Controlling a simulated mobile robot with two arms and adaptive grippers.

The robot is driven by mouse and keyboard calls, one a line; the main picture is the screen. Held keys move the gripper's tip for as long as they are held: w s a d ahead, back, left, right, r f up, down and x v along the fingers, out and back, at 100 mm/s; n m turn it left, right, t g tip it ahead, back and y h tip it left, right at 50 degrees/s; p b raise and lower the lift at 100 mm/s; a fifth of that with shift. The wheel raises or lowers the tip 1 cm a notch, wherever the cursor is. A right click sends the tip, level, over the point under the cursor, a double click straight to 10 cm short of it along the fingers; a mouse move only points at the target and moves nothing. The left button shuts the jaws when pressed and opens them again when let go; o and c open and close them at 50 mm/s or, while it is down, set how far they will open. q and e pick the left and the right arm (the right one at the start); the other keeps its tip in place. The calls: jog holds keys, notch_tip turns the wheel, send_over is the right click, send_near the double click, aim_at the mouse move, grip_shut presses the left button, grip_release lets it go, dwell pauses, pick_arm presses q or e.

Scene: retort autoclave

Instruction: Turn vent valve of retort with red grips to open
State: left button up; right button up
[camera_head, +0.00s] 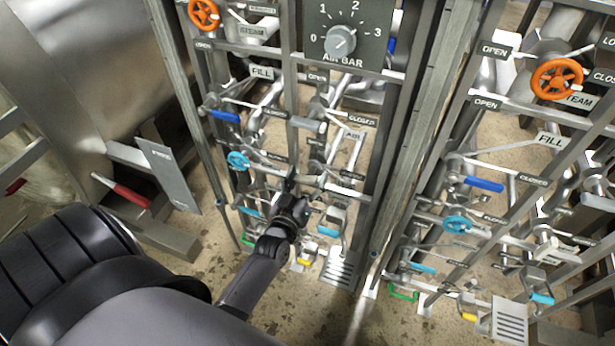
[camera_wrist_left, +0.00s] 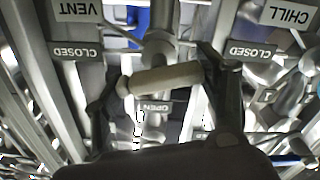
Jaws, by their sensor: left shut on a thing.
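My left gripper (camera_head: 291,182) reaches into the valve piping of the left retort's frame in the head view. In the left wrist view, my left gripper (camera_wrist_left: 164,68) is shut on a pale grey-beige valve handle (camera_wrist_left: 165,79), with a finger at each end. The handle lies nearly level in that picture, its right end slightly higher. An upside-down VENT label (camera_wrist_left: 78,11) and CLOSED sign (camera_wrist_left: 76,53) are left of it; an OPEN sign (camera_wrist_left: 153,107) is just below. A red grip (camera_head: 132,196) is on the left retort. In the head view, my gripper hides the held handle. My right gripper is not in view.
Steel uprights (camera_head: 427,125) and crossbars closely surround the valves. Blue valve handles (camera_head: 224,116), a light-blue wheel (camera_head: 238,161) and an orange wheel (camera_head: 204,13) are nearby. A similar valve rack with an orange wheel (camera_head: 556,79) stands at right. A CHILL label (camera_wrist_left: 289,13) is right of the handle.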

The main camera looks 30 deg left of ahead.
pick_arm(q)
jog(key=shift+n, duration=1.1)
jog(key=o, duration=1.2)
jog(key=shift+c, duration=0.2)
jog(key=shift+s, duration=0.1)
jog(key=v, duration=1.1)
jog(key=shift+s, duration=0.4)
jog(key=shift+d, duration=0.15)
